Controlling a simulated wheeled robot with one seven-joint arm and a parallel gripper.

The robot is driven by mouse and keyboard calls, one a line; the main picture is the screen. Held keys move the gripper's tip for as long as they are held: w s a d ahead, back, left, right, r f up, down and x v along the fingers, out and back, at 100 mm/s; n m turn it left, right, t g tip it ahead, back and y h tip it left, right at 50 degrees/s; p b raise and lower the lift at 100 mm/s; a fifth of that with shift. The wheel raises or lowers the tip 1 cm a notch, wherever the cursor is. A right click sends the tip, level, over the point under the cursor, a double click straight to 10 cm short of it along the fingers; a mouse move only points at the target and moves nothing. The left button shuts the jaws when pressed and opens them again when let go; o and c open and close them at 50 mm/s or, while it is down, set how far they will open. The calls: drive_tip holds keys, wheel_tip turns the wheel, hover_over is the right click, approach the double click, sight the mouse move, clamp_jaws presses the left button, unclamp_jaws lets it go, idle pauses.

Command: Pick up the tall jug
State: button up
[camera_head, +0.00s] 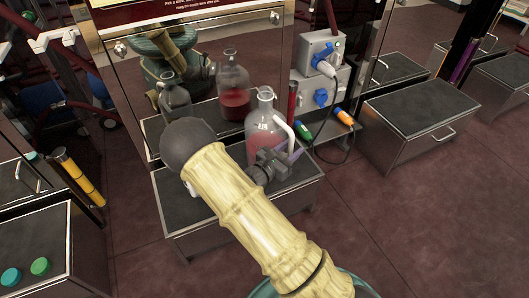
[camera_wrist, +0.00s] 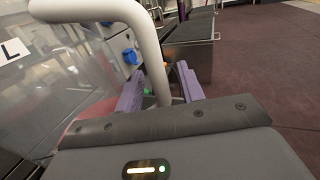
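A clear jug (camera_head: 264,131) with red liquid and a white handle (camera_head: 284,128) stands on a low grey-topped platform in the head view. My gripper (camera_head: 279,166), with purple fingers, is low at the jug's right side, by the handle. In the wrist view the white handle (camera_wrist: 153,50) comes down between the two fingers of my gripper (camera_wrist: 161,92). A gap shows between handle and right finger, so the fingers look open around it. The clear jug wall (camera_wrist: 60,90), with an "L" label, fills the left. My arm hides part of the platform.
The platform (camera_head: 190,208) stands against a mirror-like panel (camera_head: 130,75) that reflects the jug and my arm. A darker jug shape (camera_head: 175,98) shows there; I cannot tell whether it is a reflection. A grey box with blue sockets (camera_head: 318,75) stands right. Another low platform (camera_head: 415,105) is farther right.

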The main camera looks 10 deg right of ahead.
clamp_jaws()
idle(1.4)
drive_tip(key=shift+r, duration=0.1)
